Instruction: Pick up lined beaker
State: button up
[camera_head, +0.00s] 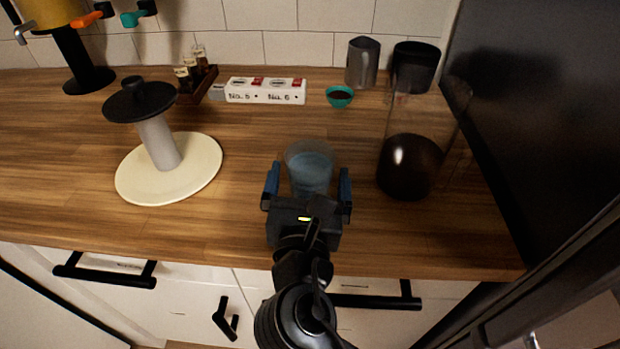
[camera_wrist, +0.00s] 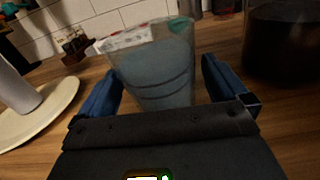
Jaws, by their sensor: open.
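The lined beaker (camera_head: 310,168) is a clear cup with bluish contents, standing on the wooden counter near its front edge. In the wrist view the beaker (camera_wrist: 158,70) shows dark curved lines around its wall. My gripper (camera_head: 308,190) is open, with one blue finger on the left of the beaker and one on the right. In the wrist view, gaps show between the beaker and the fingers of my gripper (camera_wrist: 160,92) near their tips. The lowest part of the beaker is hidden behind my gripper body.
A tall glass jar with dark contents (camera_head: 410,165) stands close on the right. A grey post on a cream disc (camera_head: 135,183) stands left. A power strip (camera_head: 265,91), teal bowl (camera_head: 339,96) and metal pitcher (camera_head: 362,62) are behind. A dark panel (camera_head: 545,110) bounds the right side.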

jog(key=shift+w, duration=0.4)
jog(key=c, duration=1.1)
